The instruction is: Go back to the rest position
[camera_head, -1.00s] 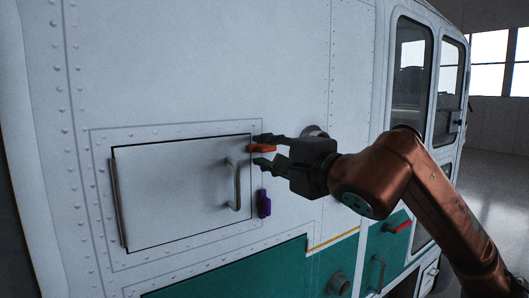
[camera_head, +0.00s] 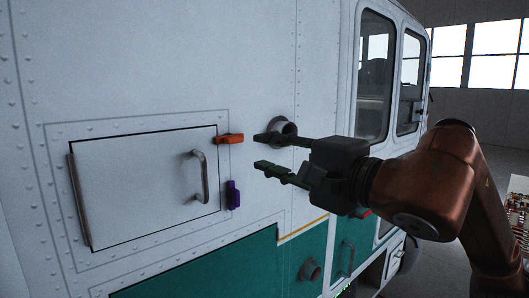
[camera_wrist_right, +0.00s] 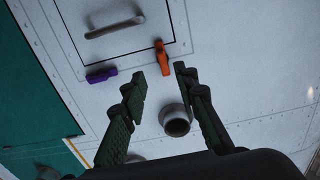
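My right gripper (camera_head: 262,152) is open and empty, a little right of the orange latch and away from the panel. In the right wrist view its two fingers (camera_wrist_right: 160,75) are spread with nothing between the tips. The orange latch (camera_head: 230,138) lies level at the upper right edge of the hatch door; it also shows in the right wrist view (camera_wrist_right: 162,58). The purple latch (camera_head: 233,195) stands upright below it and shows in the right wrist view (camera_wrist_right: 101,75). The hatch door (camera_head: 140,190) looks closed. My left gripper is not in view.
The hatch has a grey handle (camera_head: 204,176). A round port (camera_head: 288,128) sticks out of the helicopter wall behind my right gripper, and another port (camera_head: 310,270) sits lower on the green part. The hangar floor at the right looks mostly open.

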